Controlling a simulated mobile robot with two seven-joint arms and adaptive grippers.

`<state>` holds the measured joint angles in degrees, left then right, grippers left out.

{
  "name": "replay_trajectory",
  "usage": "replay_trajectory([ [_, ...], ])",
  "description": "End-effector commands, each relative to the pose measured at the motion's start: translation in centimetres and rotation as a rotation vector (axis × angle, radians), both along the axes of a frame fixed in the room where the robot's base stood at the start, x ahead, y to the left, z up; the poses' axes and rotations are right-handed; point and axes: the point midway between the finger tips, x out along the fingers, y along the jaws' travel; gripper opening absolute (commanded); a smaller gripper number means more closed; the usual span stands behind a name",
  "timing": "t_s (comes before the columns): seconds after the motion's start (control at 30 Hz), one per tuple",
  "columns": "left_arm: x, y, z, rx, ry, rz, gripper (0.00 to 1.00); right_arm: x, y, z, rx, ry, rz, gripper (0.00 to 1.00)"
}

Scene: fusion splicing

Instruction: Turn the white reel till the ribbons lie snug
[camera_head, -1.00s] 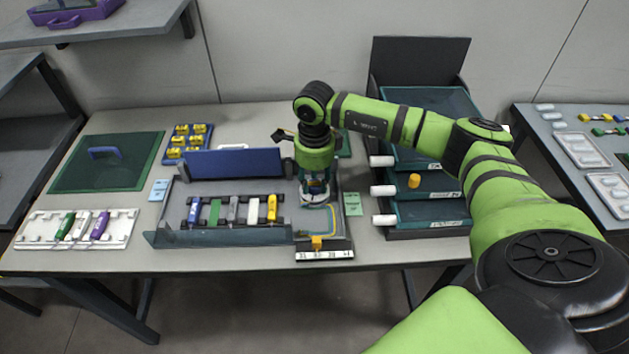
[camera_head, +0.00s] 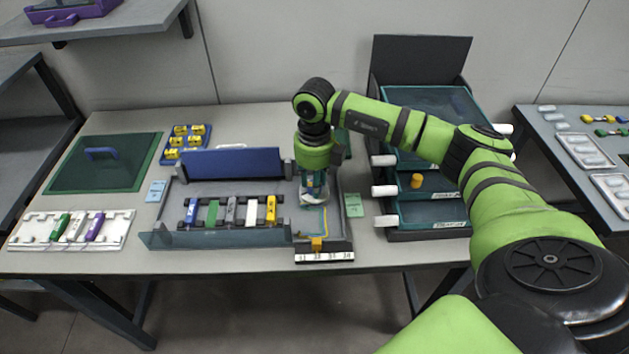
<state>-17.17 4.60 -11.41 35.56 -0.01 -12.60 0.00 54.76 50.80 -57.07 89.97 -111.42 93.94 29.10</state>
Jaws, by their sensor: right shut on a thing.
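The white reel (camera_head: 306,199) sits in the right-hand section of the grey splice tray (camera_head: 216,238), partly hidden under my right gripper. My right gripper (camera_head: 307,193) points straight down from above and is shut on the reel. Thin blue and yellow ribbons (camera_head: 325,222) curve along the tray floor to the right of and in front of the reel. How tightly they lie around the reel is too small to tell. My left gripper is not in view.
A row of coloured holders (camera_head: 232,212) lies left of the reel, with a raised blue lid (camera_head: 232,162) behind. A yellow clip (camera_head: 317,244) is at the tray's front. Stacked drawers (camera_head: 430,212) with white handles stand right. A green mat (camera_head: 103,163) lies far left.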

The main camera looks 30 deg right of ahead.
Motion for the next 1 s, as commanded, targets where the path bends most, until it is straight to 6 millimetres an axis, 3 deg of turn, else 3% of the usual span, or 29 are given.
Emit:
replay_trajectory([
  [0.6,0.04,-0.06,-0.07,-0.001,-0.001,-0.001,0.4,0.05,-0.02,0.09,0.001,-0.002,-0.553,0.02],
  [1.0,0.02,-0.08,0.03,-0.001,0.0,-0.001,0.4,0.08,-0.05,0.11,0.0,-0.003,-0.741,0.02],
])
